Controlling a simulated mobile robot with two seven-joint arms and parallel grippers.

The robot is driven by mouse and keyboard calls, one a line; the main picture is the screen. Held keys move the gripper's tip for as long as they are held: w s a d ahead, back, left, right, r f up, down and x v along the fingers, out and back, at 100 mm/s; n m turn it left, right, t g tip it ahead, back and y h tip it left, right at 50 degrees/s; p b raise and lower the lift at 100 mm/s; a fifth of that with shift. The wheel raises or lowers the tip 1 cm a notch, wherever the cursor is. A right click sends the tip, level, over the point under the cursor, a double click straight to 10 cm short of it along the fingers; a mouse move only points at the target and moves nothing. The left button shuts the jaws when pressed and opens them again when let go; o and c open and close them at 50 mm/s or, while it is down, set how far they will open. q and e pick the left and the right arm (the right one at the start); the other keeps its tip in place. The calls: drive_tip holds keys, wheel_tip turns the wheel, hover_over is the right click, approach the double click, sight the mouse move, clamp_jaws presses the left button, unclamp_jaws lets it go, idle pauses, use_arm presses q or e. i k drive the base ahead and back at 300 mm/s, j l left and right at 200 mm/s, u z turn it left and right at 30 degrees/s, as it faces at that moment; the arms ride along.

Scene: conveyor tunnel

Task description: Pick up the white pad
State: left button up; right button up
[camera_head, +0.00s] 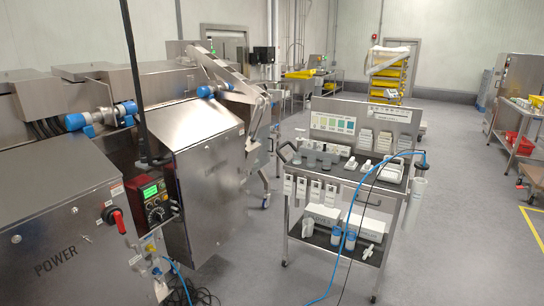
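Several small white items sit on the dark top of a metal cart (346,174) right of centre. One small white piece (351,163) lies near the middle of the top, and another (367,167) lies just right of it. They are too small for me to tell which is the white pad. More white packs (382,142) stand upright at the back of the cart top. Neither of my grippers shows in this view.
A large steel machine (205,150) fills the left side, with a red control box (153,200) on its front. A blue hose (345,235) hangs over the cart to the floor. White boxes (322,215) sit on the lower shelf.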

sight(352, 165)
drive_tip(key=i+j+z, duration=0.2)
drive_tip(key=i, duration=0.35)
drive_tip(key=i+z, duration=0.2)
drive_tip(key=i, duration=0.35)
drive_tip(key=i+j+z, duration=0.2)
drive_tip(key=i+z, duration=0.25)
drive_tip(key=i+j+z, duration=0.25)
drive_tip(key=z, duration=0.15)
drive_tip(key=i+j+z, duration=0.25)
drive_tip(key=j+z, duration=0.2)
drive_tip(key=i+j+z, duration=0.2)
drive_tip(key=j+z, duration=0.25)
drive_tip(key=i+j+z, duration=0.15)
drive_tip(key=j+z, duration=0.25)
drive_tip(key=j, duration=0.15)
